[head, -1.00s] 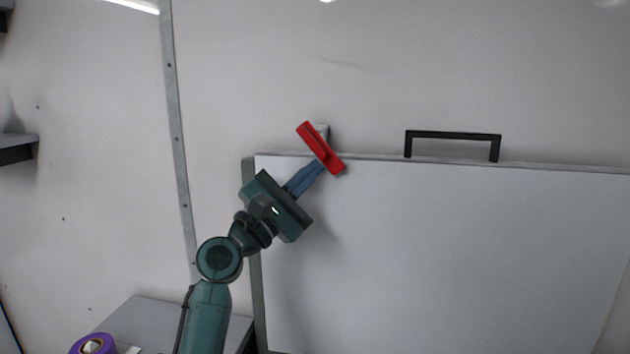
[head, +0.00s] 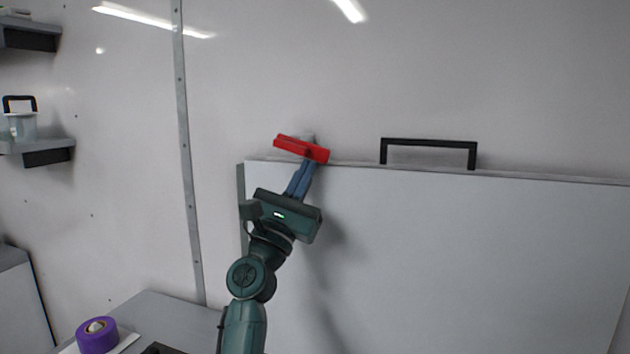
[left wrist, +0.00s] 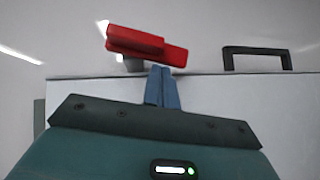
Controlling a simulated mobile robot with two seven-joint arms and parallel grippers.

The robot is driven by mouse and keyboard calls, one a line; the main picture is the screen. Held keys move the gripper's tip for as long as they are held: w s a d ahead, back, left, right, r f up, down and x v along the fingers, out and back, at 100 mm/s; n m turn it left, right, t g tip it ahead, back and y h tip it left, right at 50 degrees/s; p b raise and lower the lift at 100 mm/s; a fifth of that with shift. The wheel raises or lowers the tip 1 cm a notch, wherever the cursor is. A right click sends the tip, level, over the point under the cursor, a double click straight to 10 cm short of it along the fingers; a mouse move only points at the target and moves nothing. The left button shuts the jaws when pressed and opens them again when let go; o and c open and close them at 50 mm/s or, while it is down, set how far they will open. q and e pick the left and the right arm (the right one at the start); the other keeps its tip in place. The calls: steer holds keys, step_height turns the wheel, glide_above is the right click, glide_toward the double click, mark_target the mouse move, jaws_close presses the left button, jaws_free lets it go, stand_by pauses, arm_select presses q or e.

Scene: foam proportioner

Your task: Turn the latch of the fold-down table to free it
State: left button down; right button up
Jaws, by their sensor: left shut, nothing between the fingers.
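The red latch (head: 301,149) sits on a grey mount at the top edge of the folded-up white table panel (head: 450,260), near its left corner. In the head view its bar is tilted slightly, left end higher, close to level. The latch also shows in the left wrist view (left wrist: 146,45). My left gripper (head: 307,168) is shut and empty, with its blue fingertips just below the right part of the latch, touching or very near it. The left wrist view shows the closed fingers (left wrist: 160,70) against the latch's lower side. My right gripper is out of view.
A black handle (head: 428,143) stands on the panel's top edge to the right. A grey surface (head: 165,310) with a purple roll (head: 97,335) is at lower left. Wall shelves (head: 40,146) are at far left. The wall above the latch is clear.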

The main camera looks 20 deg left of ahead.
arm_select(q)
steer(key=shift+d+r, duration=0.4)
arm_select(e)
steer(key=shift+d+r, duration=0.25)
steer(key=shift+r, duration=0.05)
arm_select(q)
steer(key=shift+p, duration=0.3)
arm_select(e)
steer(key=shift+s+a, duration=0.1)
arm_select(q)
steer(key=shift+d, duration=0.15)
